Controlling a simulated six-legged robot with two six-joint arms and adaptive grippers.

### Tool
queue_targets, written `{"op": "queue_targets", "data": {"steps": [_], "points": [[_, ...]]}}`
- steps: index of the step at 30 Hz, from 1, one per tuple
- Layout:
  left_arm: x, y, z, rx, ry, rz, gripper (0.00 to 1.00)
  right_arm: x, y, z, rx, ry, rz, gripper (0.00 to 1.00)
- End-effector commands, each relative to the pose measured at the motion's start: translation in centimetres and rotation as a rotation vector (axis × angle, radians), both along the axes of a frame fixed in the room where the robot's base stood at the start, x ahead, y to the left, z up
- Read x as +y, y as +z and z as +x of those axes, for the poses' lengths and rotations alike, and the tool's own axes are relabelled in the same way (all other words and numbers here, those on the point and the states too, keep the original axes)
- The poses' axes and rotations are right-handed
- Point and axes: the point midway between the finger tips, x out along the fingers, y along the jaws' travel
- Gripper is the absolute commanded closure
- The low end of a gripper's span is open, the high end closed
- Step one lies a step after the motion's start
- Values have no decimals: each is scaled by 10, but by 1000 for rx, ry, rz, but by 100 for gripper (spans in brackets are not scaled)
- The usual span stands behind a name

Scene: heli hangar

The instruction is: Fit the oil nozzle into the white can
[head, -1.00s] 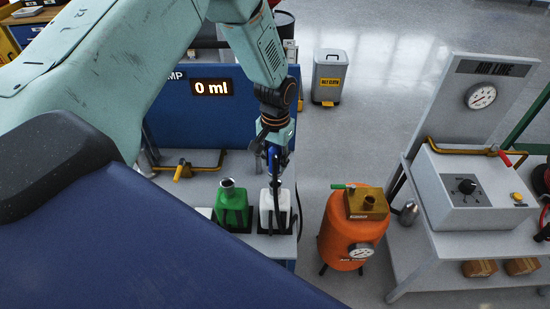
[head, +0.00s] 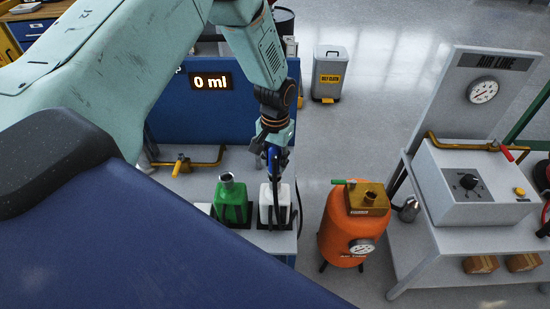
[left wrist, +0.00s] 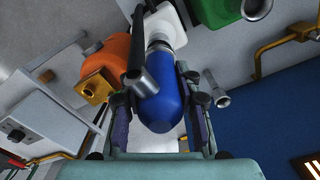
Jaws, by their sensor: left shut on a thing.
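The white can (head: 265,207) stands on the grey bench beside the green can (head: 231,203). It also shows at the top of the left wrist view (left wrist: 167,22). My left gripper (head: 276,158) points down above the white can. It is shut on the blue oil nozzle (left wrist: 163,100), whose body lies between the fingers in the left wrist view. The nozzle's pale metal collar (left wrist: 159,45) lines up with the white can's top. I cannot tell whether it is seated in the neck. A dark tube with a metal mouth (left wrist: 142,82) partly covers the nozzle. My right gripper is not in view.
An orange tank (head: 347,230) with a brass block on top stands to the right of the bench. A blue panel (head: 210,122) with a "0 ml" display rises behind the cans. A yellow pipe with a valve (head: 180,165) lies left. The air-line bench (head: 470,225) is farther right.

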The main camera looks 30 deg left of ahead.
Motion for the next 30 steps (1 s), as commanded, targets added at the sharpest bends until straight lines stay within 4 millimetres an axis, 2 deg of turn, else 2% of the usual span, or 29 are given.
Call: {"op": "queue_targets", "data": {"steps": [19, 20, 27, 30], "points": [[0, -17, 0, -1, -1, 0, 100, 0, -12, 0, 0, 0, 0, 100], [0, -17, 0, -1, 0, 0, 66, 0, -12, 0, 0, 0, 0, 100], [0, -16, 0, -1, 0, 0, 46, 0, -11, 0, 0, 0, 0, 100], [0, -16, 0, -1, 0, 0, 41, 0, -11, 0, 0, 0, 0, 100]]}}
